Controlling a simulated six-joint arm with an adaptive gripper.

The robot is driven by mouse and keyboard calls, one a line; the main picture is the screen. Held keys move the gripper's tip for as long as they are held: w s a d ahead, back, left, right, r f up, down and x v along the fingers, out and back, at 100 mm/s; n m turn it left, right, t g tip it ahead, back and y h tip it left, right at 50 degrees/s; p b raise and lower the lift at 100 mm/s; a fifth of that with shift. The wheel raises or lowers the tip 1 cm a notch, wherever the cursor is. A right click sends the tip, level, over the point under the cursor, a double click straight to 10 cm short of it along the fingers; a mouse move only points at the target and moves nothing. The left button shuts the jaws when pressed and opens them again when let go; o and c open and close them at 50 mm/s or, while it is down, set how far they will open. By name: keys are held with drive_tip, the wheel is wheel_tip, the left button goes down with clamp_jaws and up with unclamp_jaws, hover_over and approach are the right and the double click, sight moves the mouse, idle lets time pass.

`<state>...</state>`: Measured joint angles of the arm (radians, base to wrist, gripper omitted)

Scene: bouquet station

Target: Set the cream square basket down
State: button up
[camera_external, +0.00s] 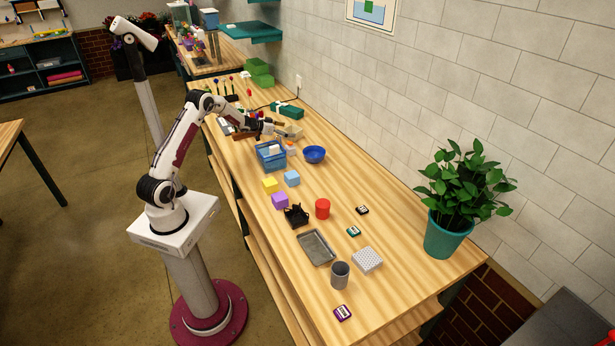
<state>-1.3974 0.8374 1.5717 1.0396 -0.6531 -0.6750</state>
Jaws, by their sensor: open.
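The cream square basket (294,133) is on the far half of the wooden table, between the dark green box and the blue bowl. It looks upright and seems to rest on the tabletop, though its base is partly hidden. My gripper (283,129) is at the left side of the basket, with its jaws open. The fingers overlap the basket's near edge in this view. I cannot tell whether they touch it.
A blue basket (271,156) with items in it stands just in front of my gripper, and a blue bowl (314,155) stands to the right. A dark green box (287,110) is behind.

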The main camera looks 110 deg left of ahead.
drive_tip(key=v, duration=1)
drive_tip(key=shift+d, duration=0.15)
drive_tip(key=shift+r, duration=0.1)
idle(0.7)
drive_tip(key=w+d+r+m, duration=0.2)
drive_tip(key=w+d+r, duration=0.7)
drive_tip(key=w, duration=0.3)
drive_tip(key=w+d+r+m+g+h, duration=0.1)
drive_tip(key=w+d+r, duration=0.2)
drive_tip(key=d, duration=0.6)
drive_tip(key=w+d+r, duration=0.3)
drive_tip(key=d, duration=0.6)
drive_tip(key=s+d+f+m+g+h, duration=0.1)
drive_tip(key=s+d+m+h, duration=0.2)
drive_tip(key=d, duration=1.3)
drive_tip(key=s+d+f+m+g+h, duration=0.1)
drive_tip(key=s+d+h, duration=0.35)
drive_tip(key=d, duration=1.05)
drive_tip(key=s+d+f+m, duration=0.2)
drive_tip(key=s+d, duration=0.6)
drive_tip(key=d, duration=0.1)
drive_tip(key=shift+s+g+h, duration=0.4)
drive_tip(key=shift+h, duration=0.05)
